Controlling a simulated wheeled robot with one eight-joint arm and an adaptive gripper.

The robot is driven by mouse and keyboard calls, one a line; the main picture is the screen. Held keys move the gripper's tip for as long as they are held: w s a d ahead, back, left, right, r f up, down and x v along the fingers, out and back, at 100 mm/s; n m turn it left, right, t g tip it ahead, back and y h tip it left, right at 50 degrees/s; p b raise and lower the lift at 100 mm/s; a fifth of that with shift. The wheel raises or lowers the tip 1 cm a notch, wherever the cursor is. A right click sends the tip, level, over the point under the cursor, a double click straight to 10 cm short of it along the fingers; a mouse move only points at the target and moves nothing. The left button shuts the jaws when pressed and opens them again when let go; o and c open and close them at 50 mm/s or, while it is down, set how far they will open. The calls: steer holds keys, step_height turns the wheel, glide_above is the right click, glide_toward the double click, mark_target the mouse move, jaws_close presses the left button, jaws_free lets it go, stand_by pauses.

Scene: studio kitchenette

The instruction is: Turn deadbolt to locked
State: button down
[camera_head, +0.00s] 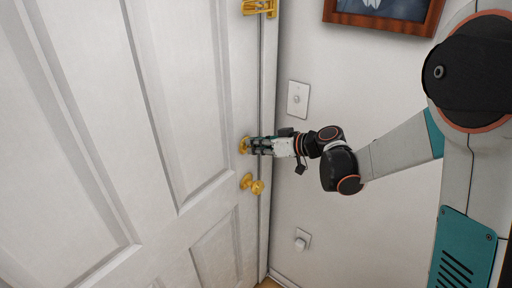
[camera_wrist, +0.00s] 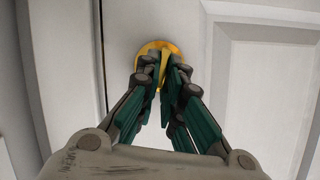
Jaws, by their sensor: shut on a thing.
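The deadbolt (camera_head: 243,145) is a small round gold fitting on the white door (camera_head: 180,120), near its right edge and above the gold knob (camera_head: 253,184). In the wrist view the gold deadbolt (camera_wrist: 149,49) shows at upper centre, behind my fingertips. My gripper (camera_head: 251,146) reaches it from the right in the head view. In the wrist view my gripper (camera_wrist: 161,72) has both fingers closed in on the deadbolt's thumb turn, which is mostly hidden between them. The turn's angle is hard to tell.
A gold latch (camera_head: 259,7) sits higher on the door edge. A light switch (camera_head: 298,99) and a wall fitting (camera_head: 301,239) are on the wall to the right. A framed picture (camera_head: 385,27) hangs above. The door appears closed.

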steer(key=shift+w+d+f+m+g+y+b, duration=0.1)
steer(key=shift+f+m+g+y+b, duration=0.3)
steer(key=shift+m+y+b, duration=1.1)
steer(key=shift+w+d+f+m+g+y+b, duration=0.15)
steer(key=shift+m+g+y+b, duration=0.45)
steer(key=shift+m, duration=1.7)
steer(key=shift+a+f+m+g+y+b, duration=0.1)
steer(key=shift+f+m+g+y+b, duration=0.3)
steer(key=shift+m+y+b, duration=1.05)
steer(key=shift+m+h, duration=0.55)
steer(key=shift+m, duration=0.1)
steer(key=shift+r, duration=0.1)
